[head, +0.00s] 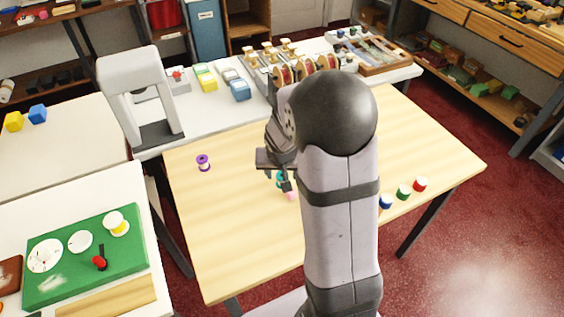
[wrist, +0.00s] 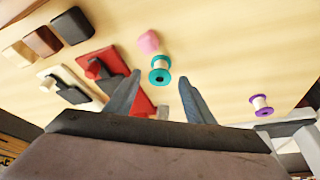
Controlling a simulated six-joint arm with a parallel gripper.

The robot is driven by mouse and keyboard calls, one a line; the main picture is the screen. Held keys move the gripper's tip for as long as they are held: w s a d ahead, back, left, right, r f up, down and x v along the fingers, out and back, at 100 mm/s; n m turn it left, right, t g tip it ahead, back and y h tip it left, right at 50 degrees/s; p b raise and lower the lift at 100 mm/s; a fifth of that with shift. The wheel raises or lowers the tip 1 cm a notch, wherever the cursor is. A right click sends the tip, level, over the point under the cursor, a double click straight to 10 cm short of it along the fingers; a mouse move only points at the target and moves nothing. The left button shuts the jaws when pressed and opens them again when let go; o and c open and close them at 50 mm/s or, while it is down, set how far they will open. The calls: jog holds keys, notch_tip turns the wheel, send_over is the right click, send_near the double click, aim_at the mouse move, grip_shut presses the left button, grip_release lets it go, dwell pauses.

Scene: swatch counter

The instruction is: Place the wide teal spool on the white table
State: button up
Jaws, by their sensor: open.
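The teal spool (wrist: 159,72), with teal ends and a pale middle, stands on the wooden table (head: 220,235). In the wrist view it lies just beyond and between my fingertips. In the head view only a sliver of its teal shows (head: 280,180), mostly hidden by my gripper (head: 275,172). My gripper is open and empty, above and close to the spool. White-topped tables show at the left (head: 50,165) and lower left (head: 130,190), and a white counter (head: 215,118) runs along the back; I cannot tell which one the task names.
A purple spool (head: 203,162) stands apart on the wooden table. Blue, green and red spools (head: 403,192) line its right side. A green mat (head: 60,255) covers much of the lower-left table; the left table is mostly bare.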

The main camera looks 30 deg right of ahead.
jog(key=v, duration=0.9)
jog(key=s+a+f+n+g+y, duration=0.1)
jog(key=s+a, duration=0.3)
jog(key=s, duration=0.4)
jog(key=s+a+f+n+g+y, duration=0.1)
jog(key=s+a+f+n+g, duration=0.2)
jog(key=s, duration=0.6)
jog(key=a+n, duration=0.1)
jog(key=a, duration=0.1)
jog(key=shift+a+f, duration=0.35)
jog(key=shift+f, duration=0.05)
jog(key=shift+o, duration=0.5)
jog(key=shift+s, duration=0.1)
